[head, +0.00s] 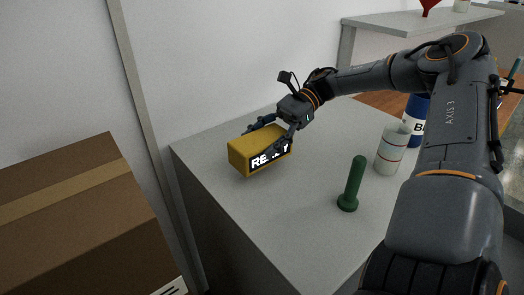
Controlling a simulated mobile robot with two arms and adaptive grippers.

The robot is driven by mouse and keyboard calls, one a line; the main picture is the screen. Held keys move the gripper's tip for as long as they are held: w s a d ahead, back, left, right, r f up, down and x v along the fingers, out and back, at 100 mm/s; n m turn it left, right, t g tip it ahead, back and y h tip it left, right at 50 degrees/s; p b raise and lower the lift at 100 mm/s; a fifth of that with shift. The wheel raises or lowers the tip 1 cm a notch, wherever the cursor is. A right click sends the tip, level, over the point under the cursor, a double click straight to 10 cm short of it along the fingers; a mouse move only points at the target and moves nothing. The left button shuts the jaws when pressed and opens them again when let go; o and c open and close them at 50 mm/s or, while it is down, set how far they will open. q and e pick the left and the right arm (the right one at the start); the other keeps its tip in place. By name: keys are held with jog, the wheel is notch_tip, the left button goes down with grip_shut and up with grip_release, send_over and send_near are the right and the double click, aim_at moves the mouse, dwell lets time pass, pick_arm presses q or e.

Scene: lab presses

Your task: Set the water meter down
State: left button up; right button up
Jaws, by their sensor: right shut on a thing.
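Part of the lettering is hidden by that finger. The box is at or just above the table; I cannot tell if it touches. Nothing in view shows a dial or pipe ends that I can make out as a water meter. My left gripper is not in view.
A green pestle-like piece (352,185) stands near the right front of the table. A white cup with lines (393,150) and a blue-and-white can (417,108) stand behind it. A brown carton (75,225) is at left. The table's middle is clear.

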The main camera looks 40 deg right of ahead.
notch_tip(320, 180, down, 2)
jog(key=shift+w+f+p, duration=0.1)
jog(key=shift+p, duration=0.4)
jog(key=shift+f, duration=0.45)
jog(key=shift+f, duration=0.1)
jog(key=o, duration=1.4)
